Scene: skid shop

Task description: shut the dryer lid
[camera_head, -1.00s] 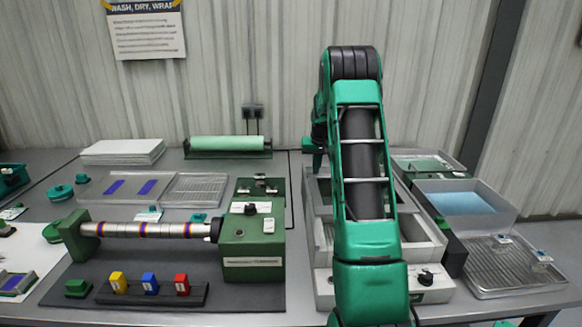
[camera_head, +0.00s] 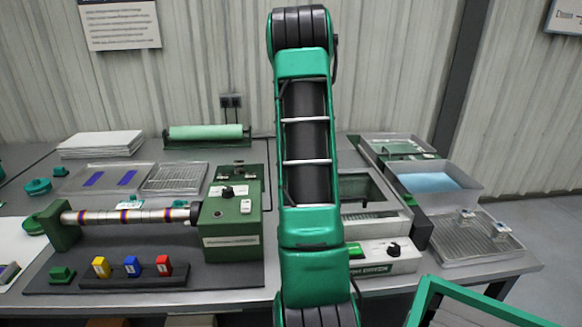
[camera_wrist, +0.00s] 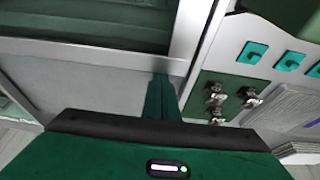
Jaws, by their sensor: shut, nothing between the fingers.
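The dryer is the pale box (camera_head: 374,257) with a black knob on its front, right of the green roller machine. My arm hides its left part in the head view. A grey-framed, dark glazed panel (camera_head: 362,188), apparently the lid, shows over its top; I cannot tell from this view how far it is tilted. In the wrist view a grey frame around greenish glass (camera_wrist: 85,20) fills the upper left. My gripper (camera_wrist: 162,80) is shut and empty, its tips close to the frame's edge; contact is unclear. The head view hides the gripper behind my arm.
The green roller machine (camera_head: 232,228) stands left of the dryer. Behind it is a green plate with clips (camera_wrist: 215,95). A clear bin with blue liquid (camera_head: 440,182) and a wire-rack tray (camera_head: 470,242) stand to the right. A green roll (camera_head: 205,132) lies at the back.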

